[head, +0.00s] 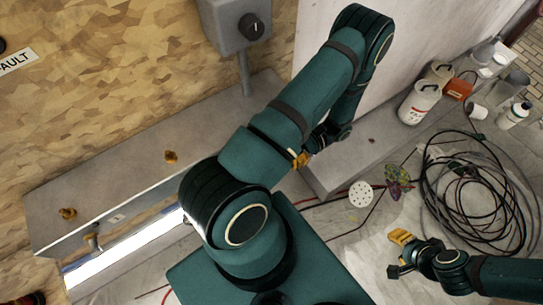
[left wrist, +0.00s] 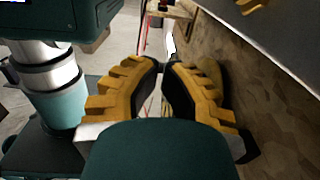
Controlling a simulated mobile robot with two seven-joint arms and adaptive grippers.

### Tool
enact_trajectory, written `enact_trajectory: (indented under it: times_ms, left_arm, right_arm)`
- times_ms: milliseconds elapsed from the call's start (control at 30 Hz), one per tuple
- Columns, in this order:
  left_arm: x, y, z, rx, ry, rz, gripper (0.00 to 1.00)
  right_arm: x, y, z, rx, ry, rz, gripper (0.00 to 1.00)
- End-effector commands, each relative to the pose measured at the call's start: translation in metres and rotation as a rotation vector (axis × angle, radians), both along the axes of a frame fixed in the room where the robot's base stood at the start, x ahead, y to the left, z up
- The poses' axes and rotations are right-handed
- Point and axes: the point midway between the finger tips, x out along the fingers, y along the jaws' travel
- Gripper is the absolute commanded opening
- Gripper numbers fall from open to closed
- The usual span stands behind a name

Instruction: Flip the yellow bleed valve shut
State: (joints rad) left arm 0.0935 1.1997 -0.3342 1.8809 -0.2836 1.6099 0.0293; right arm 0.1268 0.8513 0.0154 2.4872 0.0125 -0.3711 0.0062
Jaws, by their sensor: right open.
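Part of a yellow piece shows on a grey surface at the top of the left wrist view (left wrist: 254,5). My left gripper (head: 301,159) is mostly hidden behind its arm, right of both fittings. Its yellow fingers (left wrist: 162,66) converge in the left wrist view, with nothing seen between them. My right gripper (head: 397,252) is open and empty at lower right.
A grey box with a black knob (head: 251,27) hangs on the chipboard wall above the ledge. Coiled black cable (head: 480,195), a white canister (head: 419,103) and several small containers lie at right. A pale perforated disc (head: 360,194) lies on the sheeted floor.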

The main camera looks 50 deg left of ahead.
Motion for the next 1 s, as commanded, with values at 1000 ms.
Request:
enact_trajectory:
  times_ms: [1000]
  left_arm:
    - [0.056, -0.005, -0.006, -0.001, 0.001, 0.0, 0.0]
  right_arm:
    - [-0.002, 0.0, -0.006, 0.002, 0.006, 0.004, 0.47]
